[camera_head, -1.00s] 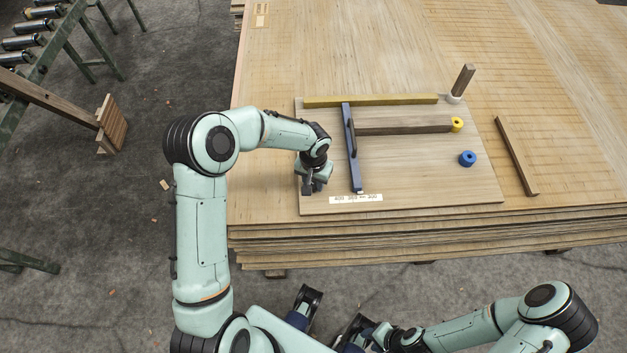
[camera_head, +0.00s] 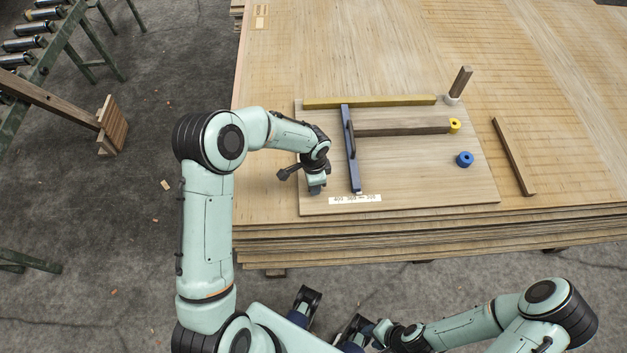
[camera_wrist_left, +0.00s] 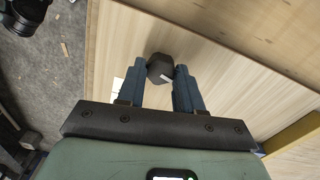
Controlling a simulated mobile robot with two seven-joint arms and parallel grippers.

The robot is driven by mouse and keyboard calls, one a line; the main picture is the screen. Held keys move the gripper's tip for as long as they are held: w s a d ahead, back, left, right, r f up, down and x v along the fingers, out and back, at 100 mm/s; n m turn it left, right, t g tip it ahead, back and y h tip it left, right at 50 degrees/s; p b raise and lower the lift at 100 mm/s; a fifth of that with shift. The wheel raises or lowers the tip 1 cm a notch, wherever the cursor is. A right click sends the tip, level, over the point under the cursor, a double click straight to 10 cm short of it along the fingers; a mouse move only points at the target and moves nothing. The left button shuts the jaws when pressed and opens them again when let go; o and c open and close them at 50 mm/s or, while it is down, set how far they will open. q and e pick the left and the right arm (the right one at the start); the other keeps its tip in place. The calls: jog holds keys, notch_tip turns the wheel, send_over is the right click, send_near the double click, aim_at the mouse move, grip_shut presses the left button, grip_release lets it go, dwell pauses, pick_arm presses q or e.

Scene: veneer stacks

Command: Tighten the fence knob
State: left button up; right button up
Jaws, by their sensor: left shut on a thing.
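The blue fence bar (camera_head: 350,150) lies across the plywood board (camera_head: 420,170), against a yellow rail (camera_head: 370,101). My left gripper (camera_head: 316,189) is low over the board's left part, left of the fence bar. In the left wrist view its two blue fingers (camera_wrist_left: 158,88) stand on either side of a dark, faceted knob (camera_wrist_left: 160,68) and are shut on it. The knob is hidden behind the gripper in the head view. My right gripper (camera_head: 374,333) is at the bottom, off the stack; its finger gap cannot be made out.
A dark wooden strip (camera_head: 405,127) lies right of the fence bar, with a yellow ring (camera_head: 455,126) at its end. A blue ring (camera_head: 465,159), an upright wooden post (camera_head: 461,82) and a loose strip (camera_head: 513,156) are farther right. A printed label (camera_head: 355,199) lies near the front edge.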

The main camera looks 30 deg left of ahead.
pick_arm(q)
jog(key=m+p, duration=0.1)
jog(key=m, duration=0.2)
jog(key=shift+m, duration=0.3)
jog(key=m+p, duration=0.1)
jog(key=m, duration=0.2)
jog(key=shift+r+m, duration=0.1)
jog(key=shift+m, duration=0.2)
jog(key=m+p, duration=0.2)
jog(key=m, duration=0.2)
jog(key=shift+m+p, duration=0.9)
jog(key=shift+m, duration=0.8)
pick_arm(e)
notch_tip(320, 180, up, 7)
jog(key=w, duration=0.3)
jog(key=shift+f, duration=0.2)
jog(key=shift+r, duration=0.1)
pick_arm(q)
jog(key=o, duration=1)
jog(key=shift+o, duration=0.2)
notch_tip(320, 180, up, 13)
jog(key=p, duration=0.1)
jog(key=shift+p, duration=0.3)
pick_arm(e)
jog(key=shift+w+r+t, duration=0.3)
jog(key=shift+w+r, duration=0.35)
jog(key=shift+r, duration=0.3)
